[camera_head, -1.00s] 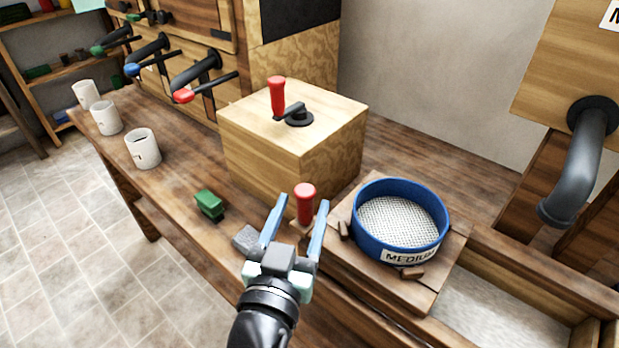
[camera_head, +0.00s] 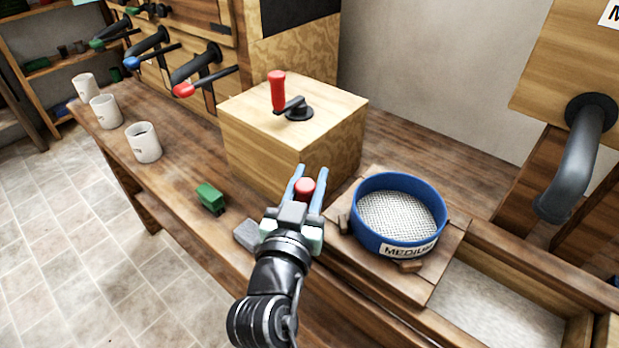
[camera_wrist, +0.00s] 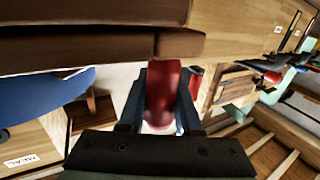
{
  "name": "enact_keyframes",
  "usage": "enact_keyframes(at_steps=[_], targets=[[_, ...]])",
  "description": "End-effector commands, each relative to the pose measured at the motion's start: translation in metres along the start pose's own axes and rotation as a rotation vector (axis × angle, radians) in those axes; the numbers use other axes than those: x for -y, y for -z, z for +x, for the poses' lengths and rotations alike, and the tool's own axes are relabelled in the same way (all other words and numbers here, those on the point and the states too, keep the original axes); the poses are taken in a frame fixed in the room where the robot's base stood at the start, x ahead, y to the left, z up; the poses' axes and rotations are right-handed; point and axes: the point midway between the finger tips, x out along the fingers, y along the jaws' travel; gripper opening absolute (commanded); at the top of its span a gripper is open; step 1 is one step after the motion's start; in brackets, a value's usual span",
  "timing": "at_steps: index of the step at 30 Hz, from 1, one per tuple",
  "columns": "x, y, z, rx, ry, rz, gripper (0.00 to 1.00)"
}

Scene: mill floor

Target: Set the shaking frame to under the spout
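The shaking frame (camera_head: 432,285) is a square wooden board on the wooden rails. A blue round sieve (camera_head: 365,238) labelled MEDIUM sits on it between small wooden blocks. A red upright handle (camera_head: 305,187) stands at the frame's left side. My gripper (camera_head: 310,172) has its blue fingers on either side of this handle. In the wrist view the red handle (camera_wrist: 162,92) fills the space between the fingers, which look closed against it. The grey spout (camera_head: 572,170) hangs at the right, and the frame sits to its left, not below it.
A wooden box (camera_head: 335,130) with a red crank stands just behind my gripper. A green block (camera_head: 210,198) and a grey block (camera_head: 247,235) lie to the left. White mugs (camera_head: 145,143) line the bench's left edge. A pale-floored trough (camera_head: 490,310) lies right of the frame.

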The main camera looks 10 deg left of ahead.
Motion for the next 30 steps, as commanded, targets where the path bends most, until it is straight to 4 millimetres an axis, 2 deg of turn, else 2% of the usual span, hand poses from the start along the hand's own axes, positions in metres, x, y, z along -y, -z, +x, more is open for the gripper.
enact_keyframes(at_steps=[1,2,3,30], targets=[[0.0,0.0,-0.0001,0.0,0.0,0.0,0.06],[0.0,0.0,-0.0001,0.0,0.0,0.0,0.01],[0.0,0.0,-0.0001,0.0,0.0,0.0,0.0],[0.0002,-0.0002,-0.0002,0.0,0.0,0.0,0.0]])
